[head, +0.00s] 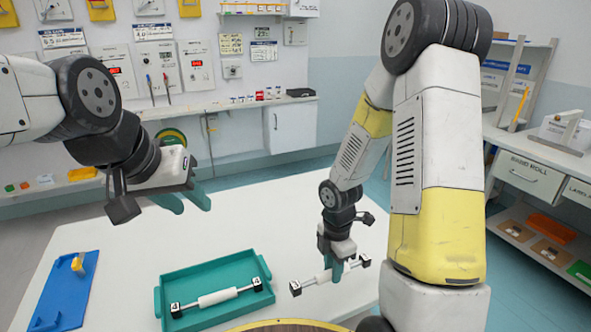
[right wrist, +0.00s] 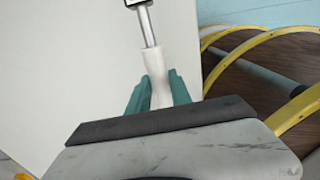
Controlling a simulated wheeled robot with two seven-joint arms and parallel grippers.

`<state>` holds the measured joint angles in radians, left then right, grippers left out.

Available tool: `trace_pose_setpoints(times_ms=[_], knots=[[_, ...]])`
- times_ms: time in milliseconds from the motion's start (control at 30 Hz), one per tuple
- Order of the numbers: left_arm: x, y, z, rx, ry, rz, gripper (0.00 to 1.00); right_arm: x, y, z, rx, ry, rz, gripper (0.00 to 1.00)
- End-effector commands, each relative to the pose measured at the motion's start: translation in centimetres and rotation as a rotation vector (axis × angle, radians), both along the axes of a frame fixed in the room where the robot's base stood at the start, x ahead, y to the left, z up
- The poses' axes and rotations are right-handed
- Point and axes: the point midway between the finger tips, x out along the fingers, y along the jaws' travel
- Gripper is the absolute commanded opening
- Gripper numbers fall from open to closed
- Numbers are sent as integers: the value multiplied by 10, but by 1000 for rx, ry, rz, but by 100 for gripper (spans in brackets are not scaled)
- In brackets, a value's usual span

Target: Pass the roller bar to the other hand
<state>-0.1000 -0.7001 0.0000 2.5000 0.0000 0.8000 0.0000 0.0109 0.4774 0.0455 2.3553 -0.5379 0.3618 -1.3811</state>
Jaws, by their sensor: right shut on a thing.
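My right gripper (head: 337,270) is shut on a roller bar (head: 322,277) with a white sleeve, metal rod and dark end blocks with white labels. It is at the table's right part, beside the tray; whether the bar touches the table I cannot tell. In the right wrist view the white sleeve (right wrist: 154,62) sits between the teal fingers (right wrist: 157,92). A second, similar roller bar (head: 218,297) lies in a teal tray (head: 205,270). My left gripper (head: 187,203) is open and empty above the table's far left part, well apart from both bars.
A blue board (head: 62,295) with a yellow piece lies on the white table (head: 270,213) at the left. A round yellow-rimmed wooden surface (head: 290,325) is at the near edge. Shelves (head: 540,150) stand at the right. The table's middle is clear.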

Motion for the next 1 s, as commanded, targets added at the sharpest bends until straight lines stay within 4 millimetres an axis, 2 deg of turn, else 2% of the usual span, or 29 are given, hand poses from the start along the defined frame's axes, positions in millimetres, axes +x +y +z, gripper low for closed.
trace_pose_setpoints(times_ms=[167, 500, 700, 833, 1000], knots=[[0, 0, 0, 0, 0, 0, 36, 15, -3, 4, -6, -5, -281, 0], [0, 0, 0, 0, 0, 0, 36, 53, -7, 19, -9, -11, -1143, 0], [0, 0, 0, 0, 0, 0, 36, 71, -8, 27, -2, -9, -1590, 0], [0, 0, 0, 0, 0, 0, 36, 79, -8, 31, 0, -6, -1785, 0], [0, 0, 0, 0, 0, 0, 36, 83, -8, 34, 1, -2, -1907, 0]])
